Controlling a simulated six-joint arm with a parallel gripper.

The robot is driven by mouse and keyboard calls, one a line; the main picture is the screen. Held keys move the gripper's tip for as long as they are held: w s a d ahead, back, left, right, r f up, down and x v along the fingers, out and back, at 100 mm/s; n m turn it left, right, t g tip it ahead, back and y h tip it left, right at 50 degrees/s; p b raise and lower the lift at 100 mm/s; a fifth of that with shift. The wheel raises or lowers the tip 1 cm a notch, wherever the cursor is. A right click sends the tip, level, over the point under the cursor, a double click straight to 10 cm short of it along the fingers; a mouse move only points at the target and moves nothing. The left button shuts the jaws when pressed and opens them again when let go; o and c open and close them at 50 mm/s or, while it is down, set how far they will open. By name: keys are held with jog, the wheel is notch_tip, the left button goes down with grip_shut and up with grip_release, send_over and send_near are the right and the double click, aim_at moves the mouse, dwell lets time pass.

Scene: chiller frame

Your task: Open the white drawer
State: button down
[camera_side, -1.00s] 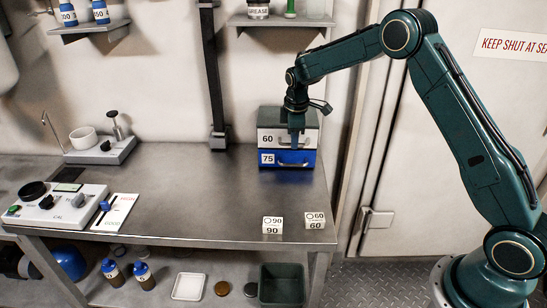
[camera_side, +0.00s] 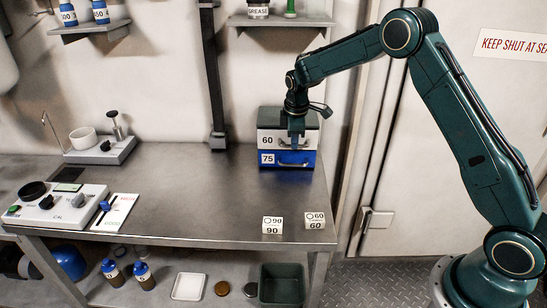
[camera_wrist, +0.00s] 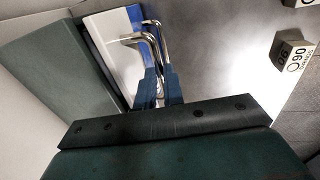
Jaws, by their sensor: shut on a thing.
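A small cabinet holds a white upper drawer (camera_side: 267,141) marked 60 and a blue lower drawer (camera_side: 267,159) marked 75, at the back right of the bench. My gripper (camera_side: 294,143) is in front of the white drawer and hides part of its front and handle. In the wrist view, my gripper's blue fingers (camera_wrist: 160,88) are closed on the white drawer's metal handle (camera_wrist: 134,38). The white drawer front also shows there (camera_wrist: 103,30), with the blue drawer (camera_wrist: 137,16) beside it. The white drawer looks about flush with the cabinet; a small gap cannot be told.
Two white blocks marked 90 (camera_side: 272,226) and 60 (camera_side: 314,221) sit near the bench's front right edge.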

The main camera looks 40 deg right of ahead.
jog(key=s+a, duration=0.6)
jog(key=shift+s+a, duration=0.3)
jog(key=shift+a, duration=0.05)
jog(key=c, duration=1.5)
grip_release()
jog(key=shift+r, duration=0.15)
notch_tip(320, 180, up, 13)
jog(key=s+a, duration=0.2)
jog(key=shift+r, duration=0.15)
